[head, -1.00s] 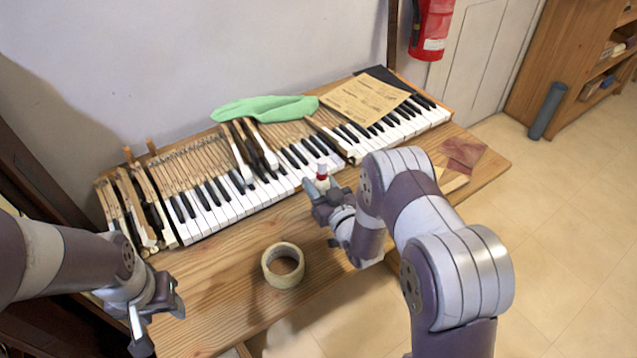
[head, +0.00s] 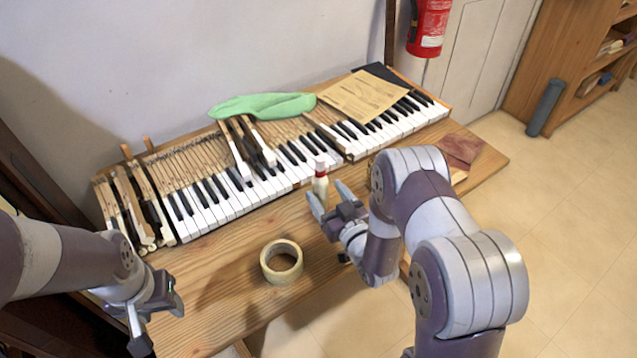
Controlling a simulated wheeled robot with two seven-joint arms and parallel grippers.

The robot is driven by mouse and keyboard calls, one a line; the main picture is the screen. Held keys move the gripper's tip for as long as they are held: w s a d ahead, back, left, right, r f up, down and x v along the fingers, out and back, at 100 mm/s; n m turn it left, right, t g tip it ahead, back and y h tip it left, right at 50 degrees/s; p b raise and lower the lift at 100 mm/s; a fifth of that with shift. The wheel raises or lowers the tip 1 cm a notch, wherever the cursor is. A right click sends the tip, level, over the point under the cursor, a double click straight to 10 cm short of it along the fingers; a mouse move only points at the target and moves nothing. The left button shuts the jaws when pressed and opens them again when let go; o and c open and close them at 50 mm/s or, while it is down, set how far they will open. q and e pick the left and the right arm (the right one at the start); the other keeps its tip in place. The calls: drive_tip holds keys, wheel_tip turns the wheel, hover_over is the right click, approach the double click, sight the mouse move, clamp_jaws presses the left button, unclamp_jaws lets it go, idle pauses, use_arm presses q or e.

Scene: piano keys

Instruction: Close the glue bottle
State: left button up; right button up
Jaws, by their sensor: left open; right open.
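The glue bottle (head: 320,185) is a small pale bottle with a red band and a whitish top. It stands upright on the wooden table just in front of the piano keys. Whether its cap is fully closed is too small to tell. My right gripper (head: 328,197) is open, its fingers pointing toward the bottle at its near side. I cannot tell whether a finger touches it. My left gripper (head: 152,328) is open and empty at the lower left, by the table's left front edge, far from the bottle.
Reddish sandpaper (head: 460,150) lies at the right end.

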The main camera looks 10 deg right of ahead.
drive_tip(key=v, duration=0.6)
drive_tip(key=shift+s, duration=0.25)
drive_tip(key=shift+w+d, duration=0.1)
